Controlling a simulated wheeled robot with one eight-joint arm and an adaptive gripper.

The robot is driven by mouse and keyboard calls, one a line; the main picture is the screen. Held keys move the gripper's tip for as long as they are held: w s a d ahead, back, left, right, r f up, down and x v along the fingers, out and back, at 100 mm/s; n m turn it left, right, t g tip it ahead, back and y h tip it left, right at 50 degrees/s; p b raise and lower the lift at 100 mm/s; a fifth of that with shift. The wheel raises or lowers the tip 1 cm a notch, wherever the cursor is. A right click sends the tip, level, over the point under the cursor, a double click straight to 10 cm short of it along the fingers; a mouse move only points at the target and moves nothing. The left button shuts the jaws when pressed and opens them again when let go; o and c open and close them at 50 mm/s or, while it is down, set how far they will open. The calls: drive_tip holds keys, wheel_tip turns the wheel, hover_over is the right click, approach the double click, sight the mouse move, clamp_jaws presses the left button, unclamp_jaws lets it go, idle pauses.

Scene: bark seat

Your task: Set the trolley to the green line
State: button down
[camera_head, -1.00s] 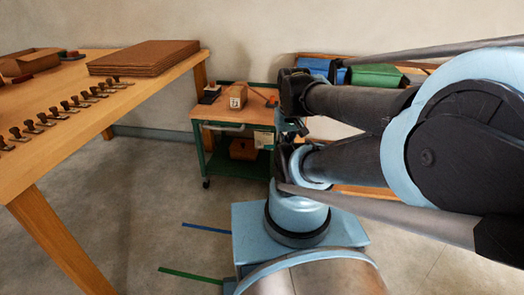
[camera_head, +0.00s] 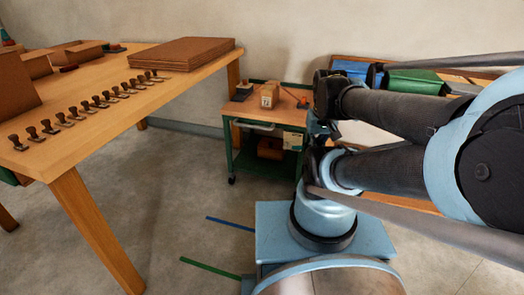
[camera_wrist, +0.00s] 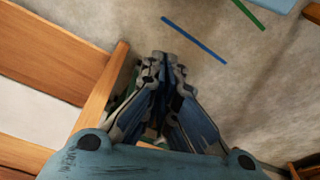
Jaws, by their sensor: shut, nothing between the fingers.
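The trolley (camera_head: 245,113) has a green frame, a wooden top, a lower shelf and casters. It stands by the back wall in the head view, its right side hidden behind my arm. The green line (camera_head: 210,268) lies on the floor nearer to me, beyond the parallel blue line (camera_head: 230,224) as seen from the trolley. The wrist view also shows the green line (camera_wrist: 248,14) and the blue line (camera_wrist: 193,40). My gripper (camera_wrist: 165,60) is shut and empty in the wrist view.
A box (camera_head: 269,95) and small items stand on the trolley top; another box (camera_head: 270,148) is on its lower shelf. A long wooden table (camera_head: 110,115) with several stamps is at left. Blue (camera_head: 352,69) and green bins stand behind my arm. Floor around the lines is clear.

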drive_tip(key=c, duration=2.3)
unclamp_jaws()
drive_tip(key=o, duration=0.5)
drive_tip(key=shift+s+r, duration=0.25)
drive_tip(key=o, duration=0.3)
drive_tip(key=shift+r, duration=0.35)
drive_tip(key=w+a+r+n, duration=0.2)
drive_tip(key=w+r, duration=0.2)
drive_tip(key=w, duration=0.3)
drive_tip(key=w+a+r+n, duration=0.1)
drive_tip(key=w+r+n, duration=0.15)
drive_tip(key=w, duration=0.45)
drive_tip(key=n, duration=1)
hover_over(252, 126)
drive_tip(key=s, duration=0.3)
wheel_tip(252, 126, down, 9)
drive_tip(key=shift+m+h, duration=0.25)
drive_tip(key=shift+h, duration=0.15)
drive_tip(key=x, duration=1.1)
drive_tip(key=a+x, duration=0.1)
drive_tip(key=x, duration=0.5)
drive_tip(key=shift+f, duration=0.2)
